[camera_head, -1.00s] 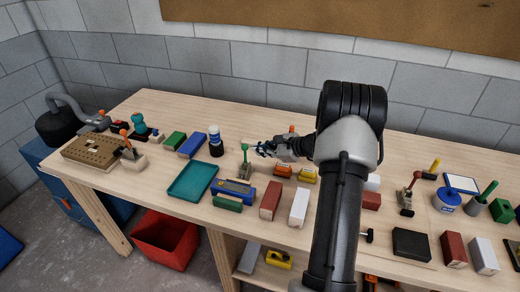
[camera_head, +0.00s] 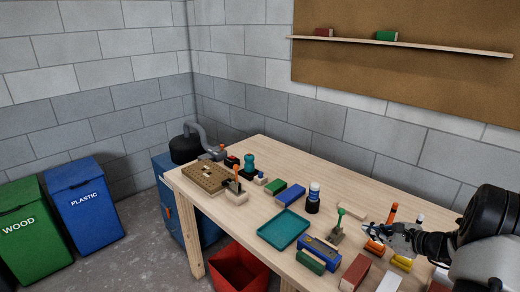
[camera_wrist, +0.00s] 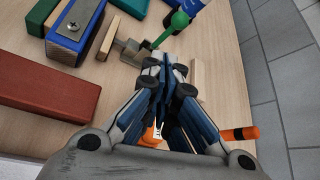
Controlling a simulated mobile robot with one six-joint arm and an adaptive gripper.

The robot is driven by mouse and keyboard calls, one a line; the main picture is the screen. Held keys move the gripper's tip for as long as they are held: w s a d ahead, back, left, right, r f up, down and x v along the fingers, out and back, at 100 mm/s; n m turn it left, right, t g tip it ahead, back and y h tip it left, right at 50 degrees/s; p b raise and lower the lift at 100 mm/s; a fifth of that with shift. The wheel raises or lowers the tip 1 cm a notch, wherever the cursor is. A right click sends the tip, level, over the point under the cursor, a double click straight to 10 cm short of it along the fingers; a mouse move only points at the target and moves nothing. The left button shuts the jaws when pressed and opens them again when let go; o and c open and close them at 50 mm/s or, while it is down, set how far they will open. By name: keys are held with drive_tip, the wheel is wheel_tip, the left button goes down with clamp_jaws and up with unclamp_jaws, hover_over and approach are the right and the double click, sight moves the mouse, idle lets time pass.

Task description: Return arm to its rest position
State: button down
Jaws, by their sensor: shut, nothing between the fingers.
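My gripper (camera_head: 382,232) is over the right part of the wooden workbench (camera_head: 270,165) in the head view, with my arm reaching in from the right edge. In the wrist view my gripper (camera_wrist: 165,75) has its fingers together and nothing between them. A green-knobbed clamp (camera_head: 338,228) stands just left of the fingertips; its green knob also shows in the wrist view (camera_wrist: 180,19). An orange-handled tool (camera_head: 393,212) is close behind the gripper. Most of my arm is outside the head view.
A red bin (camera_head: 238,272) stands below. Green (camera_head: 35,230) and blue (camera_head: 88,205) waste bins stand left. A shelf (camera_head: 400,45) hangs above.

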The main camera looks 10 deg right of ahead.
drive_tip(key=s+a+r+n+g+y, duration=0.15)
drive_tip(key=a+r+n, duration=0.3)
drive_tip(key=a, duration=0.45)
drive_tip(key=s+a+r+n+g, duration=0.3)
drive_tip(key=a+r+n, duration=0.15)
drive_tip(key=a, duration=0.55)
drive_tip(key=s+a+r+n+g+y, duration=0.15)
drive_tip(key=a+r+n, duration=0.3)
drive_tip(key=a, duration=0.45)
drive_tip(key=s+a+r+n+h, duration=0.1)
drive_tip(key=s+a+n+h, duration=0.1)
drive_tip(key=s+n, duration=0.2)
drive_tip(key=s+a+r+n+h, duration=0.1)
drive_tip(key=s+n, duration=0.4)
drive_tip(key=s, duration=0.5)
drive_tip(key=s+a+r+n+g+h, duration=0.1)
drive_tip(key=s+a+n+h, duration=0.2)
drive_tip(key=s, duration=0.5)
drive_tip(key=shift+a+n+h, duration=0.4)
drive_tip(key=shift+a+n, duration=0.35)
drive_tip(key=shift+a, duration=0.15)
